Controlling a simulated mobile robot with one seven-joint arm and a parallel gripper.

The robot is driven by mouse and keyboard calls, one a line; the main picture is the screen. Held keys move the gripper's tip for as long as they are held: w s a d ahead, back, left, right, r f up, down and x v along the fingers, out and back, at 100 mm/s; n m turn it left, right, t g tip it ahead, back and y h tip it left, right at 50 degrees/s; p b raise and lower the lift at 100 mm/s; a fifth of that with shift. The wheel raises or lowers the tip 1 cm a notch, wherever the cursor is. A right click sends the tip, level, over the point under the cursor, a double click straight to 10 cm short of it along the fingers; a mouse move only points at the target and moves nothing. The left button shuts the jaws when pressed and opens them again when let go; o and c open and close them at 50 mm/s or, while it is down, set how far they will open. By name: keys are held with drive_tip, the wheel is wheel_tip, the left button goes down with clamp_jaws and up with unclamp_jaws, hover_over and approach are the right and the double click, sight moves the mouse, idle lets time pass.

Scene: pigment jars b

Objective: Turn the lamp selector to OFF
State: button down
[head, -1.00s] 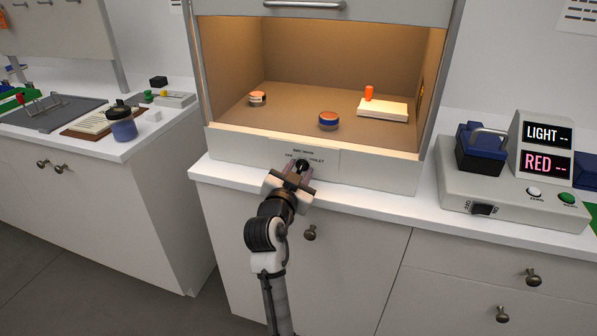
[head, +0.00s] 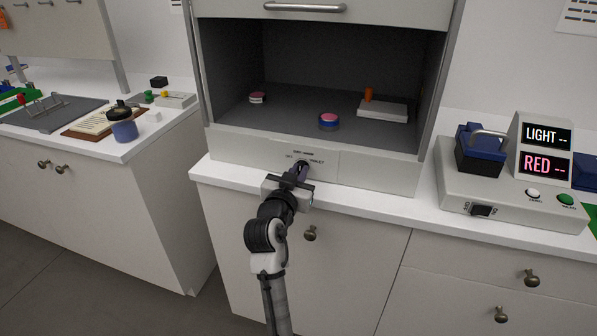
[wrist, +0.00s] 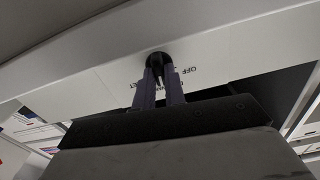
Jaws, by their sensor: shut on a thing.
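The lamp selector is a small dark knob (wrist: 159,60) on the pale front panel of the cabinet (head: 370,172). In the wrist view, printed labels lie around it, with OFF readable upside down. My gripper (head: 299,172) reaches up to the panel from below; its fingers (wrist: 160,80) are shut on the knob, one on each side. The fingers hide part of the knob and of the labels in the head view. The cabinet interior (head: 300,65) is dark grey and unlit.
Inside the cabinet stand two small jars (head: 329,121) (head: 258,97) and a pale block (head: 383,112) with an orange piece. A device with LIGHT and RED displays (head: 543,150) stands on the right counter. A blue jar (head: 123,127) stands on the left counter.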

drive_tip(key=n+p, duration=0.2)
drive_tip(key=n, duration=0.4)
drive_tip(key=shift+a+n, duration=0.1)
drive_tip(key=shift+n, duration=0.2)
drive_tip(key=n+p, duration=0.3)
drive_tip(key=n, duration=0.1)
drive_tip(key=shift+w+a+n, duration=0.1)
drive_tip(key=shift+n, duration=0.2)
drive_tip(key=shift+f+n+p, duration=0.1)
drive_tip(key=shift+n+p, duration=0.3)
drive_tip(key=shift+n, duration=0.4)
drive_tip(key=c, duration=1.5)
unclamp_jaws()
drive_tip(key=shift+o, duration=0.2)
